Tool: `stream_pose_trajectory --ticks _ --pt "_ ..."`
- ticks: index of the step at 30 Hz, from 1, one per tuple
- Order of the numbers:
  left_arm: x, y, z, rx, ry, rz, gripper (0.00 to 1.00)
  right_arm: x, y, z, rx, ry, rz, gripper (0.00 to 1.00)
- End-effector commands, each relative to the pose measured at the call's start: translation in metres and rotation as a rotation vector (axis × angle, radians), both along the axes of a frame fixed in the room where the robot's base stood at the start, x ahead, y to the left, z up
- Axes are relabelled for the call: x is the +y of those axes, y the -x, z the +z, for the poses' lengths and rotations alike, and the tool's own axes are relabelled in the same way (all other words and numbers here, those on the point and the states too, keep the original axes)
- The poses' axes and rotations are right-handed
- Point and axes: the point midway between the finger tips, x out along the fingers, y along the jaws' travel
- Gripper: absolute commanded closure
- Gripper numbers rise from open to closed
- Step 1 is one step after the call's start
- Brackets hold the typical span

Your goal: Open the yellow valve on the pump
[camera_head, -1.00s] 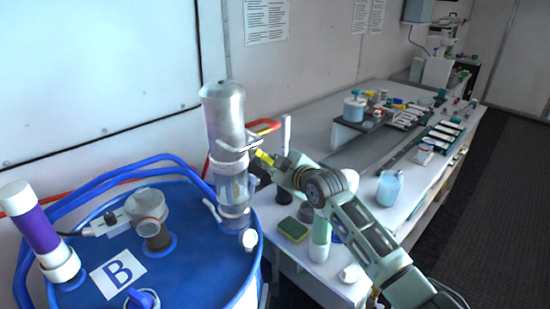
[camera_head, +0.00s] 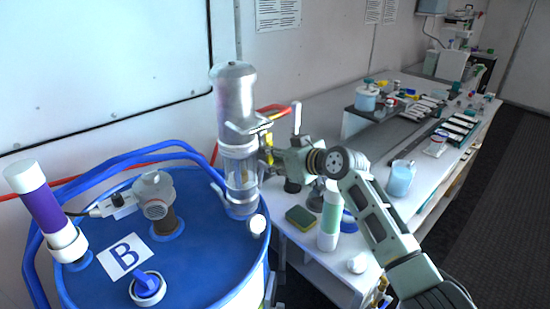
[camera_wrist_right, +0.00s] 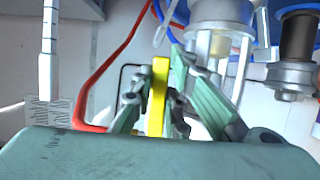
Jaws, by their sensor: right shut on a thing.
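The pump (camera_head: 237,95) is a grey cylinder with a clear lower part, upright on the blue drum's lid. The yellow valve (camera_wrist_right: 158,92) stands upright between the fingers of my right gripper (camera_wrist_right: 155,100) in the right wrist view. In the head view my right gripper (camera_head: 266,150) is at the pump's right side, shut on the yellow valve (camera_head: 267,140); the fingers partly hide it there. My left gripper is not in view.
The blue drum (camera_head: 205,270) carries a label B, a purple-banded tube (camera_head: 42,205) and a grey fitting (camera_head: 153,190). A red hose (camera_wrist_right: 103,75) runs behind the gripper. On the bench (camera_head: 335,140) are a sponge (camera_head: 300,217), a green-banded bottle (camera_head: 329,218) and lab items.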

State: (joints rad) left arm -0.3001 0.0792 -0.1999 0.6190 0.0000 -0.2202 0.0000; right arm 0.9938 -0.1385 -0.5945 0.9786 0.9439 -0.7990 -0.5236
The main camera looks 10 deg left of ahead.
Motion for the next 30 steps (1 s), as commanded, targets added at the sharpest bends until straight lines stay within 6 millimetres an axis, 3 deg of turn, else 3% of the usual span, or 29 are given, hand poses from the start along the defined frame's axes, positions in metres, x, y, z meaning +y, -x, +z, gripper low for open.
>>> stream_pose_trajectory --ticks 16,17,22,30 --pt "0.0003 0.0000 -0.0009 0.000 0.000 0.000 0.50 0.0010 0.0022 -0.0033 0.025 -0.008 0.003 1.00" --pt "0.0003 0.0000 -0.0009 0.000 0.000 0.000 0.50 0.0010 0.0022 -0.0033 0.025 -0.008 0.003 0.83" --pt "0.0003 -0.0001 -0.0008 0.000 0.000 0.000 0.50 0.0009 0.0019 -0.0022 0.022 -0.009 0.002 0.68" --pt "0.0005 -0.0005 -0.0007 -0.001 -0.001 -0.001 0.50 0.0011 0.0016 -0.0005 0.018 -0.011 0.002 0.66"
